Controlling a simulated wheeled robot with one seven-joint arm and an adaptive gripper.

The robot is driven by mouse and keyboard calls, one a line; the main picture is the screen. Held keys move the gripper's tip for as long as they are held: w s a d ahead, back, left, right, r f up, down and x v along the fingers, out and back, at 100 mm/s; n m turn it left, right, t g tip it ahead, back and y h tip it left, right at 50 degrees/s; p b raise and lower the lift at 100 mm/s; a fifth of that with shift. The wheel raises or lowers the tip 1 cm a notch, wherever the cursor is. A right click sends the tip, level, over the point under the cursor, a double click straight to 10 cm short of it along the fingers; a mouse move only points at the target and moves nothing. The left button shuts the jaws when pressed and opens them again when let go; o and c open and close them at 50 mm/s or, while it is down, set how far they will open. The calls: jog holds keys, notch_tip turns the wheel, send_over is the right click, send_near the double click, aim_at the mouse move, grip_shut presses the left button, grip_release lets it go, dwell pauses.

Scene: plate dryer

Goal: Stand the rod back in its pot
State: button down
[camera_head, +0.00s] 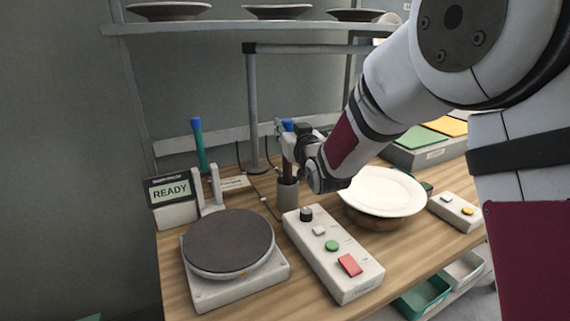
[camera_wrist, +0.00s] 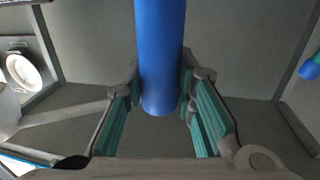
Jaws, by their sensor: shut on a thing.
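The rod has a blue top, which shows in the head view (camera_head: 288,125) and large in the wrist view (camera_wrist: 160,60). My gripper (camera_head: 290,142) is shut on it just below the blue end; the fingers (camera_wrist: 160,100) sit on both sides of it in the wrist view. The rod stands about upright. A dark length below my gripper runs down to a small grey pot (camera_head: 287,194) on the wooden table. The rod's lower end meets the pot's mouth in the picture, but I cannot tell how deep it sits.
A teal rod with a blue top (camera_head: 199,145) leans in a holder beside the READY display (camera_head: 172,190). A round dark plate device (camera_head: 230,242), a button box (camera_head: 332,252) and a white plate on a bowl (camera_head: 383,190) stand nearby. A post (camera_head: 254,110) rises behind.

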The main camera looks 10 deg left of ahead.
jog(key=shift+f, duration=2.85)
jog(key=shift+f+b, duration=0.1)
jog(key=shift+b, duration=0.2)
jog(key=c, duration=1.3)
grip_release()
jog(key=shift+r, duration=0.2)
jog(key=v, duration=1.2)
jog(key=shift+d, duration=0.1)
